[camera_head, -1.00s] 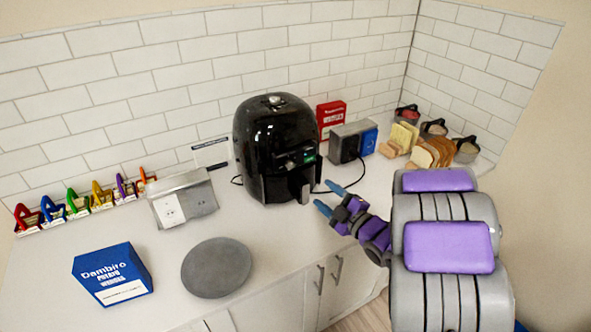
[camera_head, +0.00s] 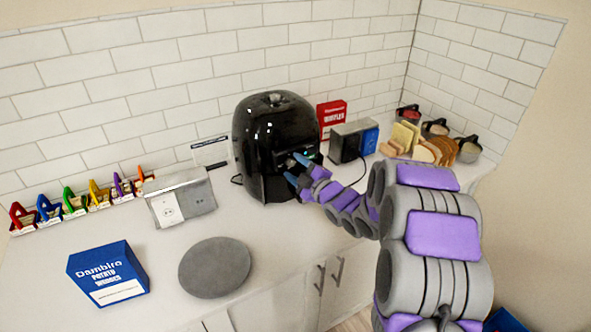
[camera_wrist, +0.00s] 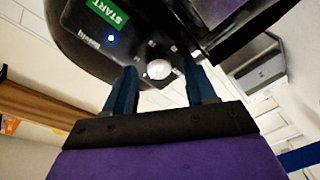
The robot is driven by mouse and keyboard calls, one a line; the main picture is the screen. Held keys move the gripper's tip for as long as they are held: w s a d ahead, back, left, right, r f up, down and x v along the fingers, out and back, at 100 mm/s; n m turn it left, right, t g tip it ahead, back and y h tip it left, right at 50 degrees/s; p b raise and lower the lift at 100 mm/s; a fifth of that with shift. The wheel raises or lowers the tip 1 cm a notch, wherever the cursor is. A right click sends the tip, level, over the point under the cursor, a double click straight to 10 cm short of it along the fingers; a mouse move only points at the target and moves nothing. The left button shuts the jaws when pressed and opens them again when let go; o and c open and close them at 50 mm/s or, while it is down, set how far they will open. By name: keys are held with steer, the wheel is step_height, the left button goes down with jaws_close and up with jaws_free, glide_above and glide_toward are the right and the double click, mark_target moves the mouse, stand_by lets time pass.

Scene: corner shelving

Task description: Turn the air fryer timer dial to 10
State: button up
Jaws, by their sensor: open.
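The black air fryer (camera_head: 268,125) stands upright on the counter against the tiled wall. In the wrist view its dark front panel (camera_wrist: 85,40) shows a green START label (camera_wrist: 108,13), a small blue light and a round pale dial (camera_wrist: 158,69). My gripper (camera_head: 296,169) is at the fryer's front with its two blue fingers apart and empty. In the wrist view the gripper (camera_wrist: 160,78) has one finger on each side of the dial in the picture. I cannot tell whether either finger touches it. The dial's number marks are unreadable, and my fingers hide the dial in the head view.
A grey toaster (camera_head: 348,141) and sliced bread (camera_head: 425,152) are right of the fryer. A metal outlet box (camera_head: 182,200) is to its left. A round grey plate (camera_head: 215,267) and a blue box (camera_head: 108,273) lie towards the front, with clear counter between.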

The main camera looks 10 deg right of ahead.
steer(key=shift+w+a, duration=0.1)
steer(key=shift+w, duration=0.1)
jaws_close()
stand_by(0.5)
